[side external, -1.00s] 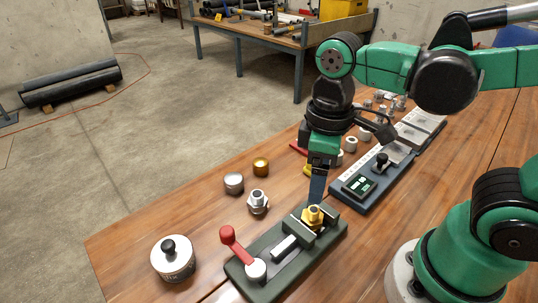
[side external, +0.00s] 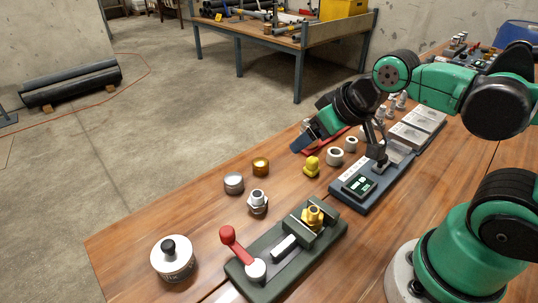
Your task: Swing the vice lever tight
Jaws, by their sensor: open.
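The vice (side external: 268,288) is a dark green base on the front of the wooden table. Its lever (side external: 236,246) has a red arm and a red knob, and sticks up to the left from a silver pivot. A brass fitting (side external: 313,217) stands between the vice jaws at the far end. My gripper (side external: 300,143) is above the table, behind the vice and apart from it, tilted with its fingers toward the left. It is open, and I see nothing held in it.
A silver hex fitting (side external: 257,202), a grey cap (side external: 234,183) and a brass cap (side external: 261,167) stand left of the vice. A white tin (side external: 173,259) is at the front left. A yellow fitting (side external: 312,167) and a dark gauge tray (side external: 362,190) are behind.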

